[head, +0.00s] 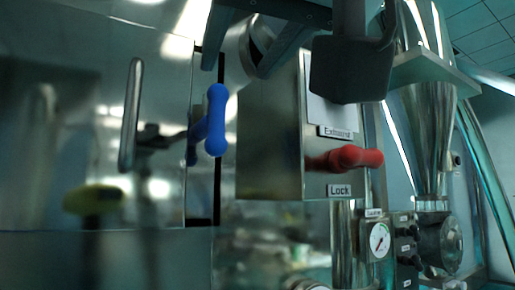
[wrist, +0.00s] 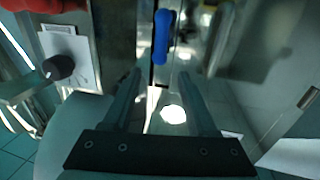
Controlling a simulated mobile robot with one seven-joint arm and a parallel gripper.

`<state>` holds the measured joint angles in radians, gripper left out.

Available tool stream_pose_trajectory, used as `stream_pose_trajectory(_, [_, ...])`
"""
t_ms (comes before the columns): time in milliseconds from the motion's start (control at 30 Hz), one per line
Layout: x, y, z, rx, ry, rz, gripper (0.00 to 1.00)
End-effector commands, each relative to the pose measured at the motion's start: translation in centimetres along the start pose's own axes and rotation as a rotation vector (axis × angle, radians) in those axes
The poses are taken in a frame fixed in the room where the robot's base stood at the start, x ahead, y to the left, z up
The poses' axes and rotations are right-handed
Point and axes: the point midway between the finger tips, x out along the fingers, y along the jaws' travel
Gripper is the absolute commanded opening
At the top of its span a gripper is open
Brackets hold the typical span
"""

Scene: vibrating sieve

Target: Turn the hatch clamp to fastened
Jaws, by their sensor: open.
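The blue clamp handle (head: 216,120) stands roughly upright at the edge of the shiny metal hatch door (head: 160,70), beside the dark gap. In the wrist view the blue handle (wrist: 162,38) lies beyond the fingertips, roughly in line with the space between them. The clamp's pivot is partly hidden behind the handle.
A metal box (head: 270,140) with a red handle (head: 345,158) and a "Lock" label stands right of the clamp. A bar handle (head: 131,115) is on the door. A pressure gauge (head: 379,240) and steel hopper (head: 425,130) are at the right.

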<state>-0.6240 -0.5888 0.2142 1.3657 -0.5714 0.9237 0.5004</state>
Motion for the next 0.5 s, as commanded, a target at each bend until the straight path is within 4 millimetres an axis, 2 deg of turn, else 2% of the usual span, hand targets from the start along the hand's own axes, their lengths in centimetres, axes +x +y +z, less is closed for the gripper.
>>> stream_pose_trajectory(33, [1.3,-0.1,0.0,-0.001,-0.005,-0.002,0.58])
stream_pose_trajectory(300, [7.2,-0.1,0.0,-0.002,-0.006,-0.002,0.58])
stream_pose_trajectory(500, [10.7,0.0,0.0,-0.001,-0.004,-0.001,0.58])
